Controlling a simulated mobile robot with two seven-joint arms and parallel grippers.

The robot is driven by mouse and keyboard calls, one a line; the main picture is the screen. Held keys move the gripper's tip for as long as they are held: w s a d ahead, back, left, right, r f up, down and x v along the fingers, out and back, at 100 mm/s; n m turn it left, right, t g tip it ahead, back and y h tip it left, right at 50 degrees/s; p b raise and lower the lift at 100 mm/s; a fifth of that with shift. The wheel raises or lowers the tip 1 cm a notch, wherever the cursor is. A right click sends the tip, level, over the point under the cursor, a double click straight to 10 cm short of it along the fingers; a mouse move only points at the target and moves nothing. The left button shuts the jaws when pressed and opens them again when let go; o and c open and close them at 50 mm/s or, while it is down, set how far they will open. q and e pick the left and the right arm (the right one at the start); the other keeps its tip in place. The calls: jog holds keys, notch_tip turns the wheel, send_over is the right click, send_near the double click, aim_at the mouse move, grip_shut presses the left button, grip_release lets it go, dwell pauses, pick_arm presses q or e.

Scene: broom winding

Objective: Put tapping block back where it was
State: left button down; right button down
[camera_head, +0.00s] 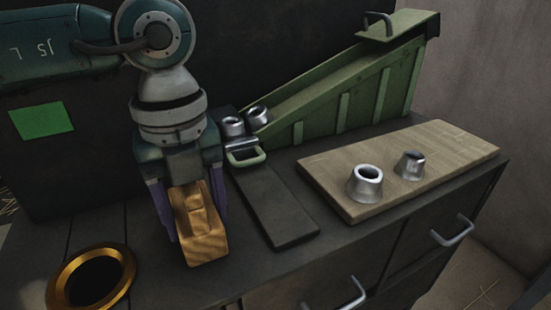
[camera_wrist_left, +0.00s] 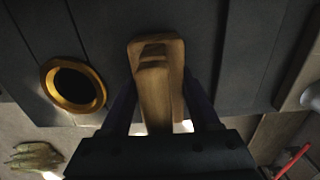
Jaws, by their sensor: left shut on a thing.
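The wooden tapping block (camera_head: 205,246) is between the purple fingers of my left gripper (camera_head: 193,222), which is shut on it. The block is pale brown with a stepped handle part. In the left wrist view the block (camera_wrist_left: 157,48) points away from my left gripper (camera_wrist_left: 160,90), over the dark bench top. I cannot tell whether its underside touches the bench. My right gripper is in neither view.
A brass-rimmed round hole (camera_head: 118,279) is left of the block. A dark flat plate (camera_head: 272,206) lies to its right. Beyond are a green sloped chute (camera_head: 340,90), metal ferrules (camera_head: 257,115) at its low end, and a wooden board (camera_head: 450,150) bearing two metal cones (camera_head: 365,184).

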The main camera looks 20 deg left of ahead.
pick_arm(q)
jog(key=shift+f, duration=0.15)
jog(key=shift+c, duration=0.6)
grip_release()
jog(key=shift+r, duration=0.6)
notch_tip(320, 180, up, 11)
jog(key=shift+r+p, duration=0.1)
jog(key=shift+p, duration=0.8)
